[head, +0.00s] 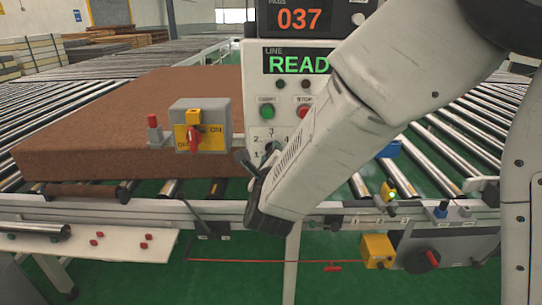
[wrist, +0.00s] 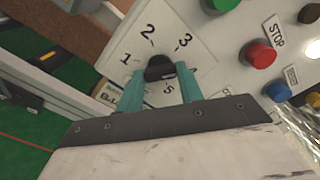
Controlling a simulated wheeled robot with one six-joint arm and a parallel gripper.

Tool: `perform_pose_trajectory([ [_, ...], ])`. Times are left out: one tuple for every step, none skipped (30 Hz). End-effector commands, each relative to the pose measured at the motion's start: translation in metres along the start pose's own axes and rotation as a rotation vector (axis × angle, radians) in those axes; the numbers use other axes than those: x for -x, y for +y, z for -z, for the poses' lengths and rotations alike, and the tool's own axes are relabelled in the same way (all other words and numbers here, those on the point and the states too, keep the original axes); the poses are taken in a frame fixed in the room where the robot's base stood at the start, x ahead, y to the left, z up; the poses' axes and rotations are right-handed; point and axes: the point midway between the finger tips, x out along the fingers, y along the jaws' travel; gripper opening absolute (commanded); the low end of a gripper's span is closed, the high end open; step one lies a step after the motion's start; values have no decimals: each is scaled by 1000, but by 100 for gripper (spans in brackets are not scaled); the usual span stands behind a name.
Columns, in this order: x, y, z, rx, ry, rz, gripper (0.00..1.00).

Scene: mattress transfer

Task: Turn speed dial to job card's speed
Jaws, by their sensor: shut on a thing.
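The speed dial (wrist: 159,68) is a black knob on a white panel marked with numbers; 1, 2, 3 and 5 are readable in the wrist view. My gripper (wrist: 165,78) has its teal fingers on both sides of the knob, shut on it. The fingers and knob cover part of the scale, and I cannot tell which number the dial points to. I cannot make out a job card.
A green start button (head: 267,111) and red stop button (head: 304,111) sit above the dial. A yellow and grey switch box (head: 200,126) with a red handle stands to the left. A brown mattress (head: 110,120) lies on the rollers behind. The display reads 037 and READ, partly covered by my arm.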

Motion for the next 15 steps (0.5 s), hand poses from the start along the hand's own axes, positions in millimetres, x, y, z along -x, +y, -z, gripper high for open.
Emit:
perform_pose_trajectory([
  [1,1,1,-39,1,-3,14],
  [1,1,1,-66,1,-3,14],
  [1,1,1,-101,1,-3,14],
  [1,1,1,-125,1,-3,14],
  [1,1,1,-150,1,-3,14],
  [1,1,1,-181,1,-3,14],
  [1,1,1,-204,1,-3,14],
  [1,1,1,-226,1,-3,14],
  [1,1,1,-254,1,-3,14],
  [1,1,1,-272,1,-3,14],
  [1,1,1,-291,1,-3,14],
  [1,1,1,-314,1,-3,14],
  [1,1,1,-329,2,-3,14],
  [1,1,1,-344,2,-3,14],
  [1,1,1,-361,2,-3,14],
])
